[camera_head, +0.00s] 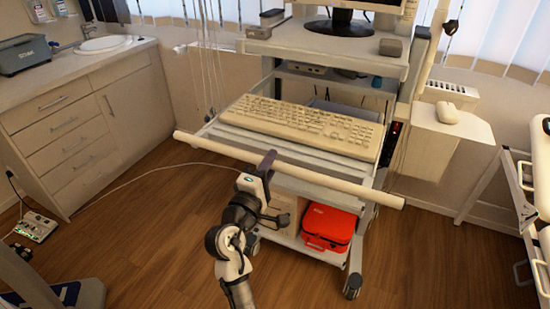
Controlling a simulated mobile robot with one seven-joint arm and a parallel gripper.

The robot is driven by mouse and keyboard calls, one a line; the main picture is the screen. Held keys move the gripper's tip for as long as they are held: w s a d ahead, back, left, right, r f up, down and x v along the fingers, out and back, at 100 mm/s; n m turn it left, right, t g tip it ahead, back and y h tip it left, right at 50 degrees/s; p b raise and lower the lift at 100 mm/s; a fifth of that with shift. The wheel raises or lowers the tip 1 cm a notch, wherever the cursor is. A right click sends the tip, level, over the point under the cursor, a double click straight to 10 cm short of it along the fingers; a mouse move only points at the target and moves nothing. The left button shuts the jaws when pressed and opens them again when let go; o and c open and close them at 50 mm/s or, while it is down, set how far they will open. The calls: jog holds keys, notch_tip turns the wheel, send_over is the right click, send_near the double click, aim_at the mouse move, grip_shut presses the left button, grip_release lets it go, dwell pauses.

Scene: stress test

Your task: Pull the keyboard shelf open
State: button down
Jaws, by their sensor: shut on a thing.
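The keyboard shelf (234,134) is a slatted tray on a wheeled cart in the middle of the view, pulled out past the cart's front. A beige keyboard (300,122) lies on it. A long pale handle bar (330,182) runs along the shelf's front edge and sticks out on both sides. My gripper (266,162) is shut on the bar left of its middle. The gripper hides that part of the bar, and the fingertips show only in part.
A monitor stands on the cart's top (310,40). A red case (329,227) sits on the lower shelf. A mouse (447,112) rests on a side ledge at right. A counter with drawers (70,120) is at left, a railed frame (500,195) at right. Thin cables hang and trail at left.

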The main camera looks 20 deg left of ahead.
jog(key=shift+s, duration=0.6)
jog(key=c, duration=1.3)
grip_release()
jog(key=shift+o, duration=0.2)
jog(key=s+f+b, duration=0.2)
jog(key=s+b, duration=0.2)
jog(key=s, duration=0.9)
jog(key=shift+s+a+f, duration=0.25)
jog(key=shift+f, duration=0.1)
